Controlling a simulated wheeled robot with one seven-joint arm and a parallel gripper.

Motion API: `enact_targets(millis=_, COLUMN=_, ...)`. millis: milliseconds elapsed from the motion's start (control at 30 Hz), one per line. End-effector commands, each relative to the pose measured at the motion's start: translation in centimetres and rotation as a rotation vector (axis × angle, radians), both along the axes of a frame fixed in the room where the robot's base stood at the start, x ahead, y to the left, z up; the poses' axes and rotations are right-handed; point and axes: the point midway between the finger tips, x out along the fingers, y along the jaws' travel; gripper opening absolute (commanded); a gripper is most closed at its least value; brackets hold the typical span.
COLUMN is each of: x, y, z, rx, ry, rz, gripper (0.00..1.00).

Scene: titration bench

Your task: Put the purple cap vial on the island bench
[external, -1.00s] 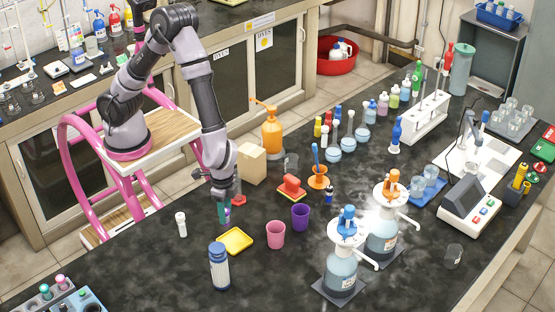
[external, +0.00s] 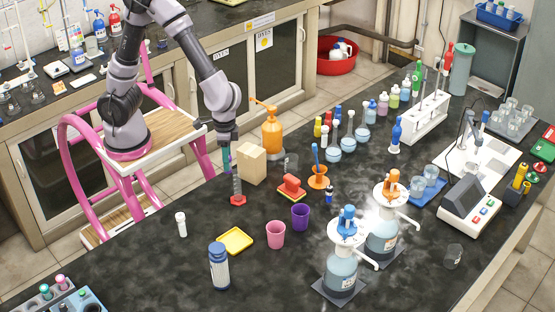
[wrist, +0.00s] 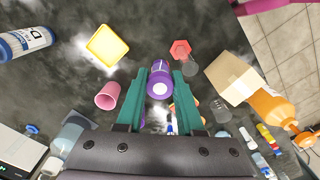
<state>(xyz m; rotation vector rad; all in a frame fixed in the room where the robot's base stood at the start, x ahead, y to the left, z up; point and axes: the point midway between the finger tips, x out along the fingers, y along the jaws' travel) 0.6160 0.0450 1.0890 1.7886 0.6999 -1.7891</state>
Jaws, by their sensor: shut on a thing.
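The purple cap vial (wrist: 159,82) is in the wrist view, between the two green fingers of my gripper (wrist: 160,75), its purple cap facing the camera. My gripper (external: 227,160) is shut on it and holds it in the air. In the external view the vial is too small and covered to make out clearly.
A tan block (external: 251,163) and an orange bottle (external: 271,130) stand right of my gripper. A white-capped vial (external: 181,224), yellow tray (external: 235,240), pink cup (external: 276,234) and purple cup (external: 300,217) stand nearer the front. Bare bench lies around the white-capped vial.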

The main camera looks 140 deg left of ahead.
Motion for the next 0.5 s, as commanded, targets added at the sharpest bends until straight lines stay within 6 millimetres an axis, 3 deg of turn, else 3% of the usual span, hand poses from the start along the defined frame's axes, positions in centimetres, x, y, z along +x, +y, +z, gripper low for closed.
enact_targets(millis=67, x=-0.5, y=0.4, z=0.1, rx=-0.004, ry=-0.002, rz=0.034, gripper=0.0)
enact_targets(millis=167, x=-0.8, y=0.5, z=-1.4, rx=-0.007, ry=0.002, rz=0.048, gripper=0.0)
enact_targets(millis=500, x=-0.8, y=0.4, z=-10.3, rx=-0.008, ry=0.004, rz=0.044, gripper=0.0)
